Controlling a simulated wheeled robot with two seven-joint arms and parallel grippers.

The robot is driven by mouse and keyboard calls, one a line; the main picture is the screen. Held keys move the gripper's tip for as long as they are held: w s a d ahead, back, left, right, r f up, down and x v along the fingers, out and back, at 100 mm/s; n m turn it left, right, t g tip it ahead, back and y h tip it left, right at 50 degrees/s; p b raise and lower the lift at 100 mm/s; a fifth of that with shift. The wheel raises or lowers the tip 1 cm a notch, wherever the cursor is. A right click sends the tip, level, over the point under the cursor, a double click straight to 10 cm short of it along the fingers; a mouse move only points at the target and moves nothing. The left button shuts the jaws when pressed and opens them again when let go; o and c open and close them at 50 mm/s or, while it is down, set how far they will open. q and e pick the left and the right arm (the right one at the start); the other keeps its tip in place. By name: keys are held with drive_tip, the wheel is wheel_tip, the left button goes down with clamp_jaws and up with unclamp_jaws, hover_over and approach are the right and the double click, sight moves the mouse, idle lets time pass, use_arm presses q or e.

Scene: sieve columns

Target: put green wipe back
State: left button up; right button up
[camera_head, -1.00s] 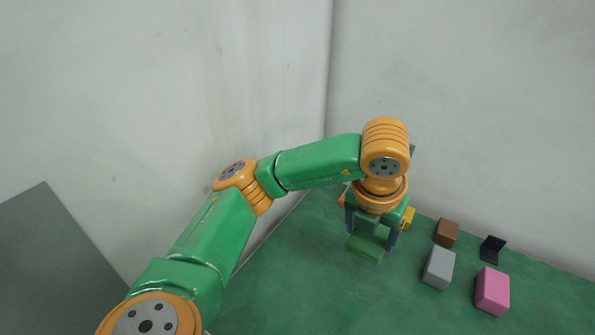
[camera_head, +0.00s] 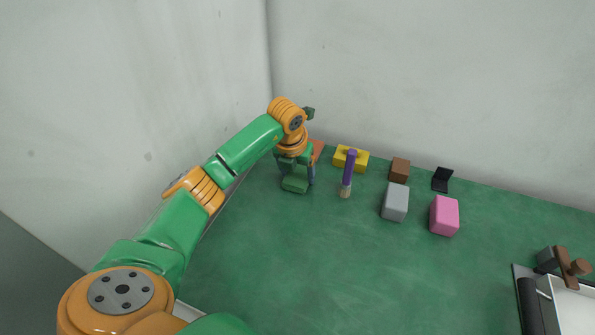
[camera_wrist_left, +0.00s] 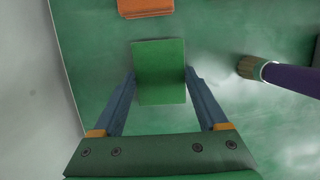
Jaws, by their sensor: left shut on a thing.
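The green wipe (camera_head: 295,185) is a flat green block near the far left corner of the green table. My left gripper (camera_head: 297,177) is shut on it, pointing down. In the left wrist view the wipe (camera_wrist_left: 160,88) sits between the two blue fingers (camera_wrist_left: 160,73), which touch its sides. Whether the wipe touches the table or hangs just above it I cannot tell. My right gripper is not in view.
An orange block (camera_wrist_left: 146,7) lies just beyond the wipe. Brown (camera_head: 400,169), grey (camera_head: 395,202) and pink (camera_head: 444,215) blocks lie farther right.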

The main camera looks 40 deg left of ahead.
use_arm(q)
drive_tip(key=shift+f, duration=0.2)
drive_tip(key=o, duration=1.2)
drive_tip(key=shift+r, duration=0.1)
drive_tip(key=shift+r, duration=0.35)
drive_tip(key=v, duration=1.1)
drive_tip(key=shift+s+r, duration=0.2)
drive_tip(key=shift+r, duration=0.1)
